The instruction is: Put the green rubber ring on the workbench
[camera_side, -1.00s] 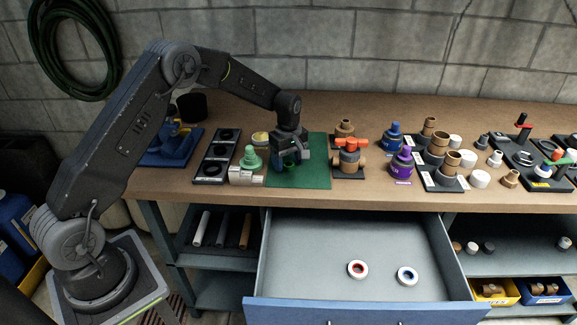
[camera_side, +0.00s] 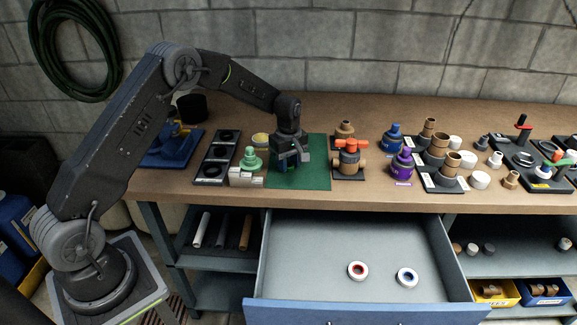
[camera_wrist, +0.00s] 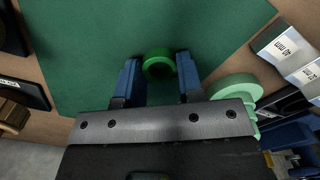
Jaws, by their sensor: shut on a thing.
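The green rubber ring (camera_wrist: 158,62) shows in the wrist view between the two blue fingertips of my gripper (camera_wrist: 158,72). My gripper is shut on it. In the side view my gripper (camera_side: 292,164) points down over the green mat (camera_side: 312,178) on the workbench (camera_side: 225,194). The ring is hidden behind the fingers there. I cannot tell whether the ring touches the mat.
A pale green fitting (camera_side: 251,158) stands close left of my gripper by white blocks (camera_side: 247,177). A brown valve with a red handle (camera_side: 349,158) stands to the right. The drawer (camera_side: 335,240) below is open, with two tape rolls in it.

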